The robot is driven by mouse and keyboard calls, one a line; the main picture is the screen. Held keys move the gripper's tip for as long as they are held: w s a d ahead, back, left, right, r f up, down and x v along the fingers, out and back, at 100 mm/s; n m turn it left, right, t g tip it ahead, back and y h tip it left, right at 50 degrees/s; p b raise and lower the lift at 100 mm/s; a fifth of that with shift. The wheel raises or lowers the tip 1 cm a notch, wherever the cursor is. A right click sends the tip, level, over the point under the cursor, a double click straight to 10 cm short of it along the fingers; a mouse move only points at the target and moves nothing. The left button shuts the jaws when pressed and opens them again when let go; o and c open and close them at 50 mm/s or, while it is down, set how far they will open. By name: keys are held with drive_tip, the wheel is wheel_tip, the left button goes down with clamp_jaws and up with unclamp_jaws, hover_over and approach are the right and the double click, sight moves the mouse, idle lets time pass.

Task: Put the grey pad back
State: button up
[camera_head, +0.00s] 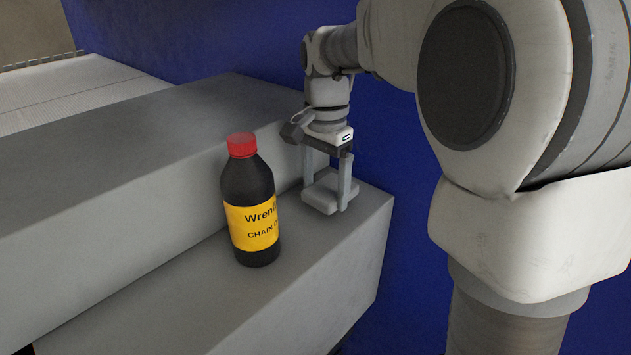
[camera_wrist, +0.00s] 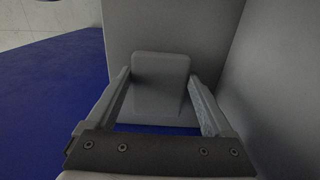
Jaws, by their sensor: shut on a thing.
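The grey pad (camera_head: 322,197) is a small, pale block with rounded corners at the right end of the lower grey ledge (camera_head: 300,285). My gripper (camera_head: 326,194) points down and is shut on the pad, with one finger on each side of it. In the wrist view the pad (camera_wrist: 160,82) shows between the two fingers (camera_wrist: 160,76), against the grey ledge. The pad is at or just above the ledge top; I cannot tell whether it touches.
A black bottle (camera_head: 250,205) with a red cap and yellow label stands upright on the ledge, left of my gripper. A higher grey step (camera_head: 130,180) rises behind them. A blue surface (camera_head: 390,150) lies beyond the ledge's right end. The ledge front is clear.

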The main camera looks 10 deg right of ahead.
sight(325, 191)
drive_tip(key=shift+f, duration=0.7)
drive_tip(key=shift+f, duration=0.2)
drive_tip(key=o, duration=0.9)
drive_tip(key=shift+r, duration=0.1)
wheel_tip(325, 191, up, 12)
drive_tip(key=s+f+n+t, duration=0.2)
drive_tip(key=s+f+n, duration=0.1)
drive_tip(key=s, duration=0.3)
drive_tip(key=s+d+f+n+t, duration=0.1)
drive_tip(key=s+f+n, duration=0.2)
drive_tip(key=s, duration=0.4)
drive_tip(key=s+f+n+t, duration=0.2)
drive_tip(key=s+f+n, duration=0.2)
drive_tip(key=s, duration=0.3)
drive_tip(key=shift+d+f+n+t, duration=0.1)
drive_tip(key=shift+d+n+t, duration=0.1)
drive_tip(key=shift+n+t, duration=0.15)
